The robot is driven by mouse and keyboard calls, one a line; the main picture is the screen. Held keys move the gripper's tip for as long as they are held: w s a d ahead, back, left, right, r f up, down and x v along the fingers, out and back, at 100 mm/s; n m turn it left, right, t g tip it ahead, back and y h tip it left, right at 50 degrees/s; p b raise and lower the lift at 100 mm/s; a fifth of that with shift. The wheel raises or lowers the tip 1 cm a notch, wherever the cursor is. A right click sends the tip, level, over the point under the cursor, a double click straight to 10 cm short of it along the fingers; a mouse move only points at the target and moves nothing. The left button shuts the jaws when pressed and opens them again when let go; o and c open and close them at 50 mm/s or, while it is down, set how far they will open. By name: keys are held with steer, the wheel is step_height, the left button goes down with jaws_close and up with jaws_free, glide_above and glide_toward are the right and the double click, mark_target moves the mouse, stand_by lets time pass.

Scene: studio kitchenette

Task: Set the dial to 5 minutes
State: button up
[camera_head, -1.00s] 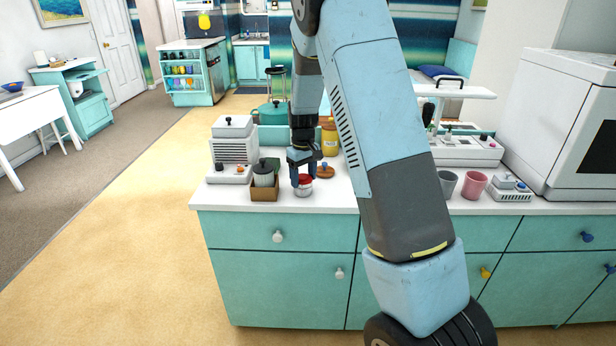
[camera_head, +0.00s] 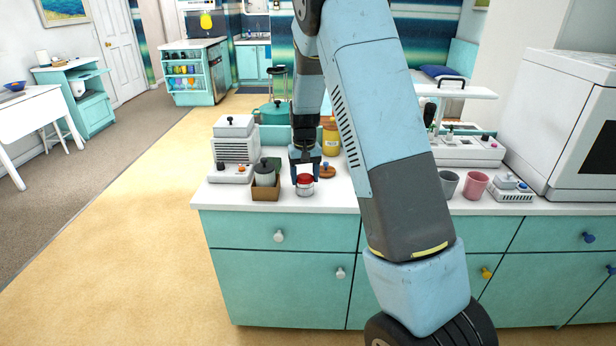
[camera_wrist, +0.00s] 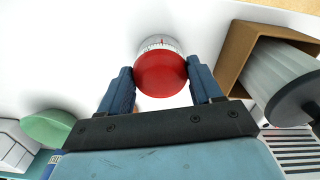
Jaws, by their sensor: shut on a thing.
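The dial is a round kitchen timer (camera_head: 305,189) with a red knob on top and a pale base, standing on the white counter near its front edge. In the wrist view its red knob (camera_wrist: 161,74) sits between my two blue fingers, and a white ring with tick marks and a small red mark shows beyond it. The numbers are too small to read. My gripper (camera_head: 305,178) points down over the timer and is shut on the red knob. It also shows in the wrist view (camera_wrist: 161,88).
A brown box (camera_head: 264,191) holding a grey lidded jar (camera_head: 264,176) stands close to the left of the timer. A round wooden piece (camera_head: 326,171), a yellow jar (camera_head: 331,139) and a teal pot (camera_head: 274,112) are behind.

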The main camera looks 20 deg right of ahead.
mark_target(305, 177)
steer(key=o, duration=1.1)
steer(key=shift+r, duration=6.8)
